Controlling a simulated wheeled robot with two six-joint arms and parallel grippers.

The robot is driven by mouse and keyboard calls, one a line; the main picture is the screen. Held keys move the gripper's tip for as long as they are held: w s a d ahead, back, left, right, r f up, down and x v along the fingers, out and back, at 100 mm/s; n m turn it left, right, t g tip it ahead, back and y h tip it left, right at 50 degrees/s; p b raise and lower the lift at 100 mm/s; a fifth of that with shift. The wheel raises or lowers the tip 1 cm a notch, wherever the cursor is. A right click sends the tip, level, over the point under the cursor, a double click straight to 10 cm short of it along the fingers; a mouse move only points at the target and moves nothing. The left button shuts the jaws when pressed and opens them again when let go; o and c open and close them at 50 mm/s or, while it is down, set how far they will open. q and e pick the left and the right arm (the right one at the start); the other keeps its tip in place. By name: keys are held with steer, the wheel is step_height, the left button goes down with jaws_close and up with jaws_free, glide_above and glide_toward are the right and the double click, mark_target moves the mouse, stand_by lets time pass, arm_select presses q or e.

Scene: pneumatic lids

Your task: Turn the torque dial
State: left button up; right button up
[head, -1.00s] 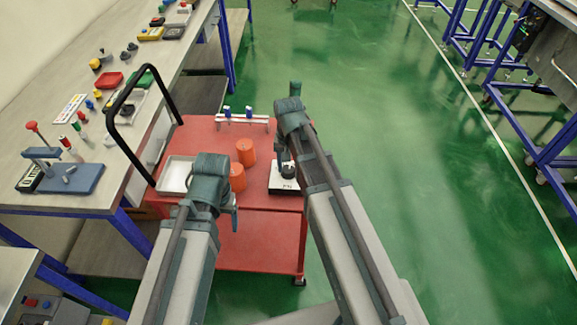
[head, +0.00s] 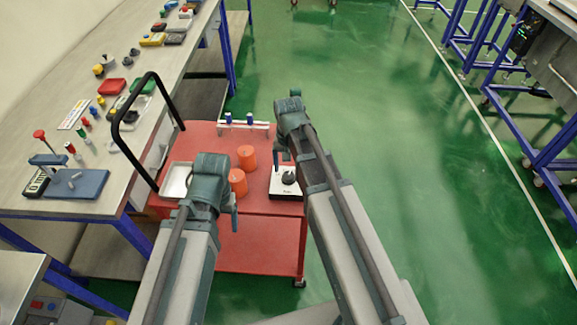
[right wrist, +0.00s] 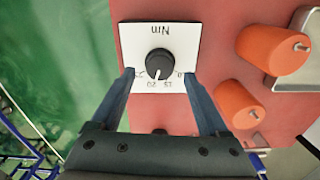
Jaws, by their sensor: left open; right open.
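The torque dial is a black round knob (head: 288,178) on a white plate (head: 283,193) at the right of the red cart top. In the right wrist view the knob (right wrist: 159,64) has a white mark on its lower side, facing the printed numbers, and the plate (right wrist: 180,35) reads "Nm" upside down. My right gripper (right wrist: 158,76) is open; its two fingers point at the plate, one on either side of the knob, with no visible contact. In the head view its arm reaches over the cart just above the dial. My left gripper (head: 234,215) is open, over the cart's left part.
Two orange cylinders (head: 246,157) stand left of the dial. A metal tray (head: 177,180) lies at the cart's left. A white rack with blue parts (head: 243,124) is at the back. A black handle (head: 117,130) rises at the left. Green floor is free to the right.

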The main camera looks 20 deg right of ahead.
mark_target(288, 176)
arm_select(q)
step_height(288, 176, up, 11)
steer(key=p, duration=0.9)
steer(key=shift+f+p, duration=0.2)
steer(key=shift+p, duration=0.1)
arm_select(e)
step_height(288, 176, up, 11)
steer(key=shift+f, duration=0.15)
arm_select(q)
steer(key=shift+f+b, duration=0.6)
arm_select(e)
steer(key=s+a+f+n+h, duration=0.1)
steer(key=s+a+n, duration=0.7)
steer(key=s, duration=0.6)
steer(key=shift+s+a+n, duration=0.2)
steer(key=shift+a+n, duration=0.1)
steer(key=shift+a, duration=0.95)
arm_select(q)
steer(key=shift+c, duration=0.2)
arm_select(e)
steer(key=shift+c, duration=0.2)
